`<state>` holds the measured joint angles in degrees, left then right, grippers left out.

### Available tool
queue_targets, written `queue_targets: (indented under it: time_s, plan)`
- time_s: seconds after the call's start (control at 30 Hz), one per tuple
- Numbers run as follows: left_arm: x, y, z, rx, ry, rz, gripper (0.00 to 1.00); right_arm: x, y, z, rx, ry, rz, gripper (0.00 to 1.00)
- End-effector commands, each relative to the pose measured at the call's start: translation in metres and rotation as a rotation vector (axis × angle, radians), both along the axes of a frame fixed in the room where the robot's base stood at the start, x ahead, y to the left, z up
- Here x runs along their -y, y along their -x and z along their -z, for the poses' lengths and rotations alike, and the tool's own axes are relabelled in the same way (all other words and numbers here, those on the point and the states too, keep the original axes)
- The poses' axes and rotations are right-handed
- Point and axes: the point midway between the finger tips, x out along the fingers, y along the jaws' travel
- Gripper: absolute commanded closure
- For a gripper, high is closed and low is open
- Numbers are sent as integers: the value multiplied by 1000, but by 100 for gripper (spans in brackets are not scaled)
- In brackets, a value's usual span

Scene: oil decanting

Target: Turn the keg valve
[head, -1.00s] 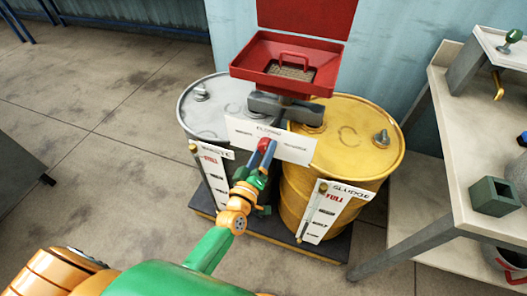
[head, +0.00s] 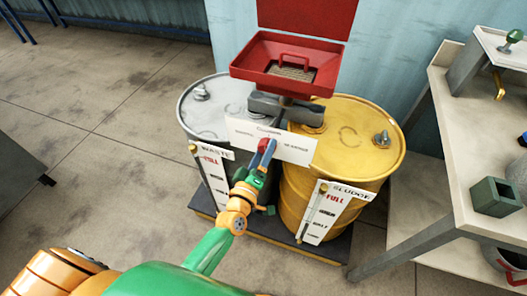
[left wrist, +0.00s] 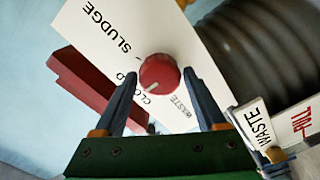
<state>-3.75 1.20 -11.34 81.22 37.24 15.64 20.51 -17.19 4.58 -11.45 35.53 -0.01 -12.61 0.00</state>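The valve is a round red knob (left wrist: 160,71) on a white sign (left wrist: 105,30), which reads SLUDGE, WASTE and a partly hidden word, apparently CLOSED. The knob's white mark points toward that hidden word. In the head view the sign (head: 293,146) hangs in front of a silver drum (head: 215,115) and a yellow drum (head: 355,145), below a red funnel box. My left gripper (left wrist: 160,76) has its fingers apart, one on each side of the knob. A narrow gap seems to show at each side. In the head view the left gripper (head: 264,153) partly covers the knob. My right gripper is out of view.
The red funnel box (head: 255,68), lid raised, stands above the drums. Gauge plates marked WASTE (head: 212,172) and SLUDGE (head: 332,210) are on the drum fronts. A shelf table (head: 465,190) stands at the right. The floor at left is largely clear.

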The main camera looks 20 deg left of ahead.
Motion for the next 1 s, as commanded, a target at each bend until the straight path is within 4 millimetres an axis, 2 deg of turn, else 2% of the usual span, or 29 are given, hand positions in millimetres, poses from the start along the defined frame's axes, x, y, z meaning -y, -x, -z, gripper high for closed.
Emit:
queue_targets:
  time_s: [0.07, 0.37, 0.6, 0.7, 1.0]
  plan:
    - [0, 0, 0, 0, 0, 0, 6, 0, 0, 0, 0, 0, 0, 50]
    - [0, 3, 0, -1, -1, -1, 6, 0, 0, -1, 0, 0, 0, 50]
    - [-2, 52, 0, -3, -2, 1, 6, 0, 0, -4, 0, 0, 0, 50]
    - [-2, 66, 1, -1, -2, 0, 6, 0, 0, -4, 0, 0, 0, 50]
    - [-2, 71, 0, 1, -1, -1, 6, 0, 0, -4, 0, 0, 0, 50]
